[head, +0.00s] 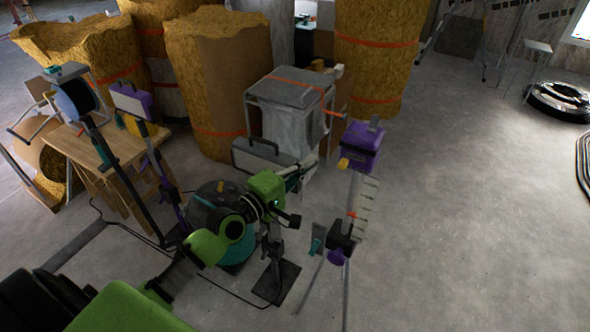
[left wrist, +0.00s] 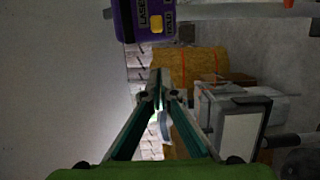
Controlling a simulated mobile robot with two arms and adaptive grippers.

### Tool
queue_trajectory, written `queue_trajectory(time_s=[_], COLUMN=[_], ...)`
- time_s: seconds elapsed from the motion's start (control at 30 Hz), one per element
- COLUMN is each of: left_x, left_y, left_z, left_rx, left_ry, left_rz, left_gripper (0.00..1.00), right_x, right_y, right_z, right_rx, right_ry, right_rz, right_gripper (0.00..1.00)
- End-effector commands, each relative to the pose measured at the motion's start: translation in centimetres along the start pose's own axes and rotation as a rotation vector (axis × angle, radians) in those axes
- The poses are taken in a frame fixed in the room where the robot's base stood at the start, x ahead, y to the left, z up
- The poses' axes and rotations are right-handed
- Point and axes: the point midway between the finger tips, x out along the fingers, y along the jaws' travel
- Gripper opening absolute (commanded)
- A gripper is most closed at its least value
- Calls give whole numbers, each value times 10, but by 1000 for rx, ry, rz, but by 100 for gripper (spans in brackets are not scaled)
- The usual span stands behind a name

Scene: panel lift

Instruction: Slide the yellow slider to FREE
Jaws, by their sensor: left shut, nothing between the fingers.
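The purple laser box (head: 361,147) sits on top of a stand right of centre in the head view. Its yellow slider (head: 343,163) shows low on its left side. In the left wrist view the box (left wrist: 127,22) is at the top, with the yellow slider (left wrist: 157,24) between pale lettering. A word like HOLD shows right of the slider; I cannot read FREE. My left gripper (head: 311,163) is shut and empty, left of the box and apart from it. Its closed fingertips (left wrist: 158,74) point towards the box, below the slider in the wrist view. My right gripper is not in view.
A grey covered cart (head: 285,92) and a grey toolbox (head: 262,157) stand behind my left arm. Yellow insulation rolls (head: 205,80) stand further back. A wooden bench (head: 110,148) with tools is at the left.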

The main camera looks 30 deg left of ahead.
Motion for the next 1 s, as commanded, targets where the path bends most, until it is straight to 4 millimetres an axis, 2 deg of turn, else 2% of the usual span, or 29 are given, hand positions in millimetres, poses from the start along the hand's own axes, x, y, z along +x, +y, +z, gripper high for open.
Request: queue_trajectory(time_s=[0.03, 0.1, 0.2, 0.4, 0.83, 1.0], left_x=[11, 20, 21, 25, 26, 28], left_y=[3, 4, 4, 1, 0, 2], left_z=[0, 4, 21, 36, 40, 50], left_rx=[-1, -3, -6, -2, -1, -2], left_ry=[1, -1, 0, 1, 1, 0], left_rz=[2, 1, -1, -2, -1, -1], left_gripper=[0, 0, 0, 0, 0, 0], right_x=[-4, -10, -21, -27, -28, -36], right_y=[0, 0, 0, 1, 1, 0], right_z=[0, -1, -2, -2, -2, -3], right_rx=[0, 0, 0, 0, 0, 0], right_ry=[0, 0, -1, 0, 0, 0], right_rz=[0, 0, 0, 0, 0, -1], right_gripper=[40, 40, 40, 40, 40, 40])
